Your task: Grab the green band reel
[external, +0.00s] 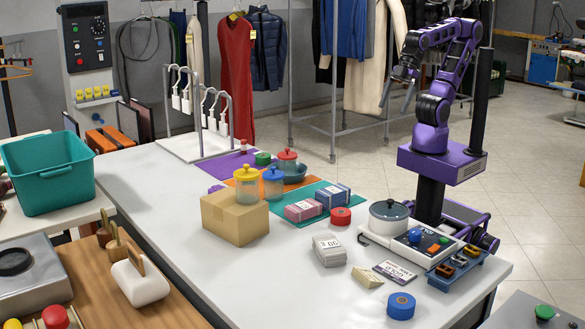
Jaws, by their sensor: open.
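The green band reel (263,158) is a small round green roll lying at the back of the white table, on or beside a purple mat. It is just left of a red-lidded jar (287,163), and nothing clearly covers it. My gripper (396,98) is open and empty, raised high in the air to the right of the reel and well apart from it. Its fingers point down.
The white table (165,205) also holds a cardboard box (234,217), lidded jars, wrapped bundles, a red reel (341,217), a blue reel (401,306) and a scale with a pot (388,217). A white hook rack (212,120) stands behind left. The table's front left is clear.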

